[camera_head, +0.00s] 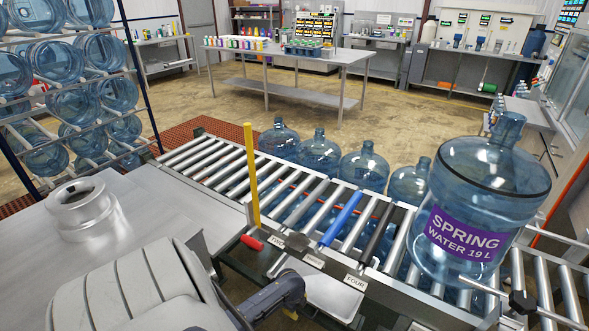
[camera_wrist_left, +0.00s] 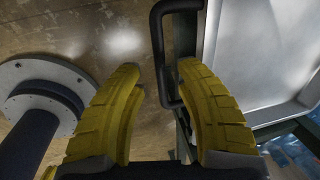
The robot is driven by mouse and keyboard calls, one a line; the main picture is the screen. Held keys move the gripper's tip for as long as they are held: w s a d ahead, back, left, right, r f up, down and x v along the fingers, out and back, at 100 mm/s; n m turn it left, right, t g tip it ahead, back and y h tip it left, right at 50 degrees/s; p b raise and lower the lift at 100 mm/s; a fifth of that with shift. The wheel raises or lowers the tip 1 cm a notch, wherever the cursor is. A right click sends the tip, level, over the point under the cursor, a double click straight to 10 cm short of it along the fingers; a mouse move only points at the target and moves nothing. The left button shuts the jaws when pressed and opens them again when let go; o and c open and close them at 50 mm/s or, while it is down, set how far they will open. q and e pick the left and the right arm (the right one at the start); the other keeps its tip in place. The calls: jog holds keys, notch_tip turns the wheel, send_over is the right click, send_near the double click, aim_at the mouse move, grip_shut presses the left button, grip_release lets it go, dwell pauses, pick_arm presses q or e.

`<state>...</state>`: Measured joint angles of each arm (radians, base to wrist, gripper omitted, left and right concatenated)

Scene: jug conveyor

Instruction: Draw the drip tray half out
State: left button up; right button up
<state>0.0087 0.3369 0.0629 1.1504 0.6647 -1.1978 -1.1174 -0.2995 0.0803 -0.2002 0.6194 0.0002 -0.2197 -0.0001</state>
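The drip tray (camera_head: 332,292) is a shallow pale metal tray under the near edge of the roller conveyor in the head view. It fills the upper right of the left wrist view (camera_wrist_left: 265,60). Its black bar handle (camera_wrist_left: 158,50) stands at the tray's left side there. My left gripper (camera_wrist_left: 162,80) is open, its two yellow fingers spread. The handle's long bar appears in the gap between the fingertips, nearer the right finger; contact cannot be told. In the head view my left wrist (camera_head: 272,299) is beside the tray, its fingers mostly hidden. My right gripper is not in view.
A large water jug (camera_head: 477,205) stands on the conveyor (camera_head: 215,165) at right. A metal can (camera_head: 88,210) stands on the left bench.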

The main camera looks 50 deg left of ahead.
pick_arm(q)
notch_tip(320, 180, up, 10)
jog(key=s, duration=0.1)
jog(key=shift+s+d, duration=0.3)
jog(key=shift+s, duration=0.1)
jog(key=shift+f, duration=0.15)
dwell(0.3)
